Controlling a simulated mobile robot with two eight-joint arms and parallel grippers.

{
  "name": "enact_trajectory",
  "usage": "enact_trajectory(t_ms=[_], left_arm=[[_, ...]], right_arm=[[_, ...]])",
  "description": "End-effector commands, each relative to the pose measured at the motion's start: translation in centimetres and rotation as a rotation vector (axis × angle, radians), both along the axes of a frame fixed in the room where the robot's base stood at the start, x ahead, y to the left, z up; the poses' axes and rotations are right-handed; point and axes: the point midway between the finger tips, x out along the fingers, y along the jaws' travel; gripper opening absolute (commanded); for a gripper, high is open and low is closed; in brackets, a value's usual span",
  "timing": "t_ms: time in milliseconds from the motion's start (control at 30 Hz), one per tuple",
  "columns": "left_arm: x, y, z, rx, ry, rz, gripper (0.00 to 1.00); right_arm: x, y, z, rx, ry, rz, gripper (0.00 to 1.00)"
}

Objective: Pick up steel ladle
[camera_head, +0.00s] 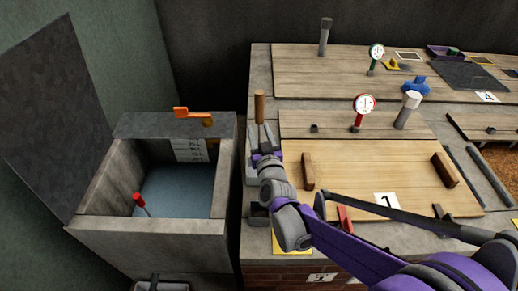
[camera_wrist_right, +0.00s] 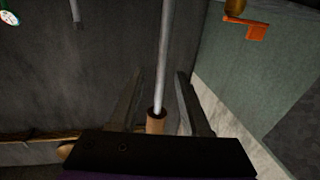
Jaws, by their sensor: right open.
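The steel ladle, as far as I can tell, is the upright tool with a brown wooden handle (camera_head: 259,106) at the left edge of the worktop. In the right wrist view its thin steel shaft (camera_wrist_right: 164,55) runs out from the wooden handle (camera_wrist_right: 156,124). Its lower end is hidden behind my gripper in the head view. My right gripper (camera_head: 262,131) is open, just below the wooden handle in the head view. In the right wrist view the shaft appears between the fingers (camera_wrist_right: 160,76), apart from both. My left gripper is not in view.
An open stone basin (camera_head: 90,240) with water and a red-topped stick (camera_head: 138,199) stands left of the worktop. An orange lever (camera_head: 188,112) is at its back. Wooden blocks (camera_head: 308,171), a red gauge (camera_head: 364,104) and a grey cylinder (camera_head: 407,110) stand to the right.

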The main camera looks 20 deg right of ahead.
Motion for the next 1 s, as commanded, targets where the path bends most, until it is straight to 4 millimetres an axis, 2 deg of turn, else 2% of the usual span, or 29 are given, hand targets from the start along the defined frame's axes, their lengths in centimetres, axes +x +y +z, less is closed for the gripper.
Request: enact_trajectory(t_ms=[167, 433, 1000], left_arm=[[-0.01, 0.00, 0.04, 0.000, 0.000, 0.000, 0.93], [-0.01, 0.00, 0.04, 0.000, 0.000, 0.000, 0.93], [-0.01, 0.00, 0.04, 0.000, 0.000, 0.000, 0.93]], right_arm=[[0.02, -0.01, 0.06, 0.000, 0.000, 0.000, 0.47], [0.00, -0.01, 0.05, 0.000, 0.000, 0.000, 0.00], [-0.01, -0.01, 0.04, 0.000, 0.000, 0.000, 0.00]])
